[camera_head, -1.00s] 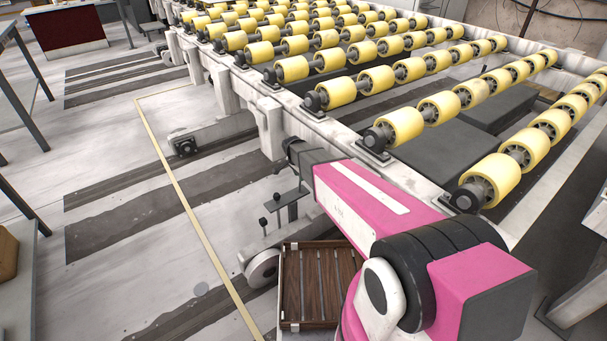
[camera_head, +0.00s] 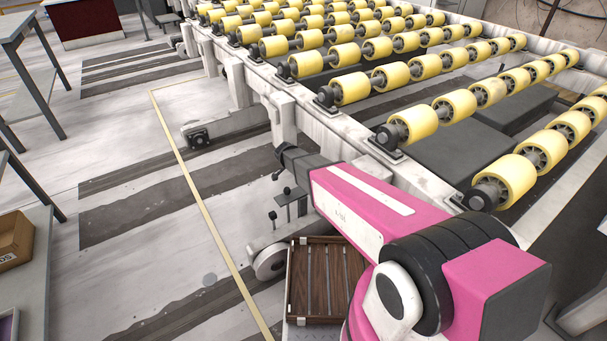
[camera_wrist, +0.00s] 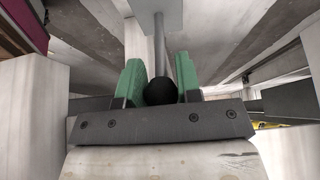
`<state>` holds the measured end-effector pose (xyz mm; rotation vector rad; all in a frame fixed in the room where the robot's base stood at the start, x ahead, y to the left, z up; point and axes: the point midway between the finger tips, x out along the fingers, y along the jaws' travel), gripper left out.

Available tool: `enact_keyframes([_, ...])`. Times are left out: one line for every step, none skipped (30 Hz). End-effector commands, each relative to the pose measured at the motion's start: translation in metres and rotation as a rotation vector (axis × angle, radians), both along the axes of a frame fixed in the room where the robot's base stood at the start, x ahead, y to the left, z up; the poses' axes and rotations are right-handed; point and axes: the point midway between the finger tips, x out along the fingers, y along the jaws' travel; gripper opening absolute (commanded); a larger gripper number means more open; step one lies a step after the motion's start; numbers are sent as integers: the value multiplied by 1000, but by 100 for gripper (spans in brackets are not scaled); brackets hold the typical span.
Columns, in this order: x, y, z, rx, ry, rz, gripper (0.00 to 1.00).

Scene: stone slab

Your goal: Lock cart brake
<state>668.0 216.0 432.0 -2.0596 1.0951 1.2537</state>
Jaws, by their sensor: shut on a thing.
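My gripper (camera_wrist: 161,90) has two green finger pads in the wrist view. A black round knob (camera_wrist: 160,92) sits between them, and they are closed on it. A thin grey rod (camera_wrist: 159,45) runs near the knob, up to a light grey plate. In the head view my gripper (camera_head: 281,152) is at the side of the white roller frame, above levers with dark knobs. The lower knob (camera_head: 272,215) stands free beside a small post. A light-coloured wheel (camera_head: 270,263) is below them. My arm and the small size hide the exact contact in the head view.
The roller bed with yellow rollers (camera_head: 421,121) fills the right side. A wood-slatted panel (camera_head: 325,282) lies beside the wheel. A table with a cardboard box (camera_head: 13,240) stands at the left. The floor left of the yellow tape line (camera_head: 192,185) is mostly clear.

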Motion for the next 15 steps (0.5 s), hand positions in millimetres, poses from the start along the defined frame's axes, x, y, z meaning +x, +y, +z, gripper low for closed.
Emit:
enact_keyframes([-1, 1, -2, 5, 3, -1, 0])
enact_keyframes([-1, 2, -2, 5, 3, -1, 0])
enact_keyframes([-1, 2, -2, 5, 4, -1, 0])
enact_keyframes([-2, 2, -2, 5, 3, -2, 0])
enact_keyframes([-1, 2, -2, 5, 3, -2, 0])
enact_keyframes([-1, 2, -2, 5, 3, -2, 0])
enact_keyframes([-1, 2, -2, 6, 4, -2, 0])
enact_keyframes([-1, 2, -2, 6, 4, -2, 0])
enact_keyframes([-1, 2, -2, 6, 4, -2, 0])
enact_keyframes([-1, 2, -2, 6, 4, -2, 0])
enact_keyframes([-1, 2, -2, 6, 4, -2, 0])
enact_keyframes([-1, 2, -2, 6, 4, -2, 0])
enact_keyframes([-1, 2, -2, 6, 4, -2, 38])
enact_keyframes([-1, 2, -2, 6, 4, -2, 48])
enact_keyframes([-1, 2, -2, 5, 3, -2, 57])
